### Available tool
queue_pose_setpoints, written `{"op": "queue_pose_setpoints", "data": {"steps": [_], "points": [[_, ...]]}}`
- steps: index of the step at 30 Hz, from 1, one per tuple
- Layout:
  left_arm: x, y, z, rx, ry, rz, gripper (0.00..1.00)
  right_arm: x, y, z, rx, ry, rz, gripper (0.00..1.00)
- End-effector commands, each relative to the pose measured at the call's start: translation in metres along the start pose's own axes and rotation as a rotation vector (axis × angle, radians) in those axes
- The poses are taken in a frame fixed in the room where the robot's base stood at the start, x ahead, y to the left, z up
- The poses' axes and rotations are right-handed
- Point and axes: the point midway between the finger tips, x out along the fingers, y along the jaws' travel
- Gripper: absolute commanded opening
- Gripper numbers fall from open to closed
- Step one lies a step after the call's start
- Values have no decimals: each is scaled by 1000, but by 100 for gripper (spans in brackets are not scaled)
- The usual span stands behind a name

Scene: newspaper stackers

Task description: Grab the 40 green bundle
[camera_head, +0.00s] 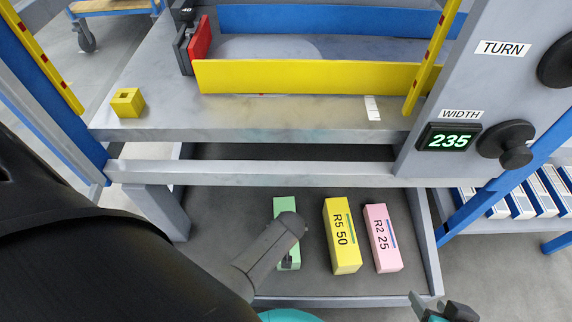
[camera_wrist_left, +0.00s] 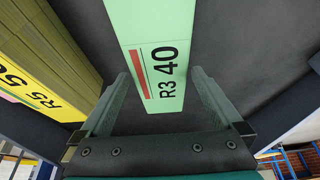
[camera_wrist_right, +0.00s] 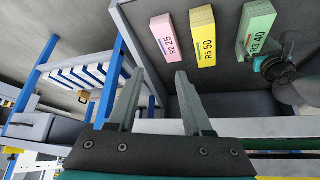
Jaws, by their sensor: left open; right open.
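The green bundle (camera_head: 285,206) lies on the low shelf, partly hidden in the head view by my left arm. In the left wrist view the green bundle (camera_wrist_left: 150,25) shows its label "R3 40" and a red bar. My left gripper (camera_wrist_left: 160,78) is open, with one finger on each side of the bundle's labelled end; whether they touch it cannot be told. In the right wrist view the green bundle (camera_wrist_right: 257,27) lies at the upper right. My right gripper (camera_wrist_right: 160,73) is open and empty, away from the bundles; its tips show in the head view (camera_head: 428,302).
A yellow bundle "R5 50" (camera_head: 341,232) and a pink bundle "R2 25" (camera_head: 383,238) lie to the right of the green one. The shelf's raised rim (camera_head: 345,301) and the stacker's crossbar (camera_head: 260,172) bound the space. A small yellow block (camera_head: 128,103) sits above.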

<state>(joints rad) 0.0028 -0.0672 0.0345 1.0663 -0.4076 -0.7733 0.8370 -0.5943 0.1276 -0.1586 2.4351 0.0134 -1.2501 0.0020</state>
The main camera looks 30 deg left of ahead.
Motion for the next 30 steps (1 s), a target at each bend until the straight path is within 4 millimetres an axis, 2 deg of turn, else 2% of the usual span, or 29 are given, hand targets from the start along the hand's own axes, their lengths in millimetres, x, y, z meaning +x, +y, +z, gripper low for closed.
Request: {"op": "queue_pose_setpoints", "data": {"steps": [15, 28, 30], "points": [[21, 0, 0, -1, 0, 0, 100, 21, -30, -26, -3, 272, -78, 50], [23, 0, 0, -1, 0, 0, 100, 21, -34, -31, 0, 322, -92, 50], [23, 0, 0, -1, 0, 0, 93, 22, -34, -31, 0, 322, -92, 50]]}}
